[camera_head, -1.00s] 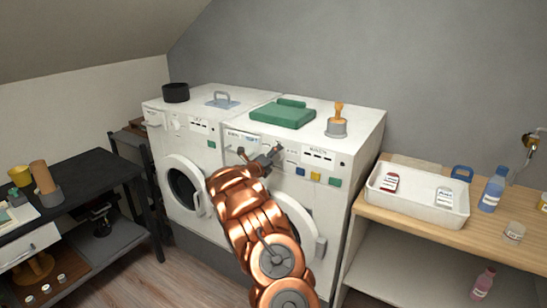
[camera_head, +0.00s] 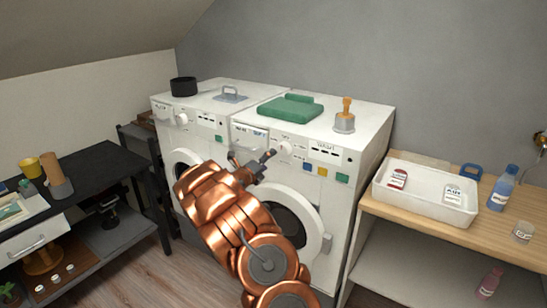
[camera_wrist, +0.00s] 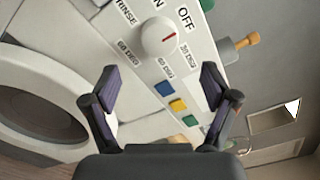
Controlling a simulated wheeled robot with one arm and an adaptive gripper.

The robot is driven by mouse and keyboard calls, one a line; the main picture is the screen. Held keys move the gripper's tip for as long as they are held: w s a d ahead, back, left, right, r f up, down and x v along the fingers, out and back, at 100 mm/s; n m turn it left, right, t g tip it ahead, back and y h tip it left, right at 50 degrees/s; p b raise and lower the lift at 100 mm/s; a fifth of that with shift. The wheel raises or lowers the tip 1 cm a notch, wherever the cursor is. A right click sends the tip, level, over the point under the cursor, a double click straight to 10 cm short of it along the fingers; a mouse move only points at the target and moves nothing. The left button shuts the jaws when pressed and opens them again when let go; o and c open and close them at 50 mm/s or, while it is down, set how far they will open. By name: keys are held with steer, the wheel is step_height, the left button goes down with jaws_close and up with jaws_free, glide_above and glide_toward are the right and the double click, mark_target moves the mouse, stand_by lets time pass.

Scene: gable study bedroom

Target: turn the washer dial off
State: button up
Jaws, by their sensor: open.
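The washer (camera_head: 335,190) is the right of two white machines, with a round white dial (camera_head: 285,148) on its upper front panel. In the wrist view the dial (camera_wrist: 160,37) shows a red pointer line aimed right and slightly up, between the OFF label (camera_wrist: 186,18) above and the 30 DEG label (camera_wrist: 189,50) below. RINSE and 60 DEG labels sit around its left and lower sides. My gripper (camera_head: 252,159) is open and empty in front of the panel, left of the dial in the head view. In the wrist view my gripper's fingertips (camera_wrist: 160,78) are spread below the dial, apart from it.
Blue, yellow and green buttons (camera_head: 322,172) sit beside the dial. The washer's round door (camera_head: 322,238) is below, partly behind my arm. A shelf with a white tray (camera_head: 425,208) is at right.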

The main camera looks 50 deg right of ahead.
steer(key=shift+a, duration=1.2)
steer(key=s+a+r+m+g+y, duration=0.25)
steer(key=s+a+r+m, duration=0.25)
steer(key=s+a+m, duration=0.3)
steer(key=s+a+r+m+g+y, duration=0.2)
steer(key=s+a+r+m+g, duration=0.3)
steer(key=s+m, duration=0.4)
steer(key=s+a+f+m+t+y, duration=0.1)
steer(key=s+a+f+m+y, duration=0.2)
steer(key=a, duration=1.1)
steer(key=s+a+f+m+t+y, duration=0.2)
steer(key=s+a+m+y, duration=0.4)
steer(key=a, duration=0.8)
steer(key=s+a+f+m+t+y, duration=0.2)
steer(key=s+a+f+m+y, duration=0.2)
steer(key=s+a, duration=0.4)
steer(key=a, duration=0.6)
steer(key=shift+s+a+m, duration=0.15)
steer(key=shift+a+m, duration=0.15)
steer(key=shift+a, duration=0.1)
